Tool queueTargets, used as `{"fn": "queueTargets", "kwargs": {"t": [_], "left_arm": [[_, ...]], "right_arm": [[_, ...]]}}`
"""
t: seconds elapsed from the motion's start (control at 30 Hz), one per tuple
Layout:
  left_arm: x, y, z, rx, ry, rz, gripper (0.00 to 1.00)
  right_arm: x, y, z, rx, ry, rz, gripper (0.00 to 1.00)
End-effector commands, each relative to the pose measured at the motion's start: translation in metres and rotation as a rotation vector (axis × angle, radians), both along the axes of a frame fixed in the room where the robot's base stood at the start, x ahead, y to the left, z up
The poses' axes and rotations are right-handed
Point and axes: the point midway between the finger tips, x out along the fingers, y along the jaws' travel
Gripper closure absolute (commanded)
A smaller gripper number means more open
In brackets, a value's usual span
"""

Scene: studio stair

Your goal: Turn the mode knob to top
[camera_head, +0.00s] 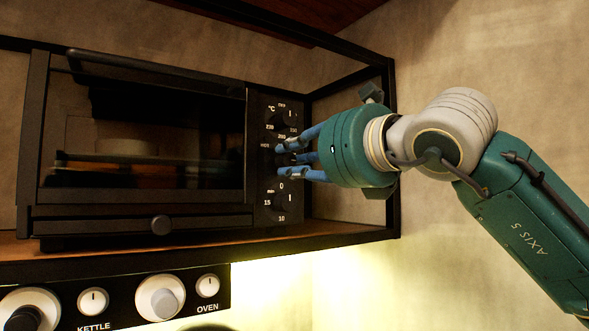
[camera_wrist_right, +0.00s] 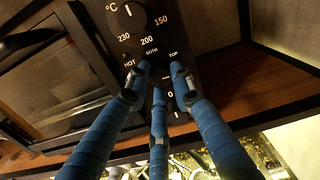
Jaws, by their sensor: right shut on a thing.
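The small dark oven (camera_head: 150,130) stands on the shelf, with its black control panel (camera_head: 266,218) on the right side. The middle knob of the panel, the mode knob, is mostly hidden by my fingers. My right gripper (camera_head: 285,159) reaches in from the right, its blue fingers shut around that knob. In the right wrist view the fingers (camera_wrist_right: 162,77) close in just under the labels HOT, BOTH and TOP. My left gripper is not in view.
The temperature knob (camera_wrist_right: 128,14) sits just above the mode knob, and the timer knob (camera_head: 282,199) just below. The shelf's dark frame post (camera_head: 391,150) is beside my right wrist. A lower panel (camera_head: 120,301) carries KETTLE and OVEN knobs. The oven door is closed.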

Motion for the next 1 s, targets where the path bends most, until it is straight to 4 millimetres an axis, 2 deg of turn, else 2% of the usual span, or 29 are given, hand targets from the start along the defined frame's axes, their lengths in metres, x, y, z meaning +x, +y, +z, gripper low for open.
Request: {"fn": "queueTargets", "kwargs": {"t": [0.5,1.0], "left_arm": [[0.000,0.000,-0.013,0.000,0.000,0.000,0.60],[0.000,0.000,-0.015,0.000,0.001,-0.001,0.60]], "right_arm": [[-0.001,0.000,0.003,-0.356,-0.248,-0.001,1.00],[-0.001,0.000,0.004,-0.494,-0.340,-0.002,1.00]]}}
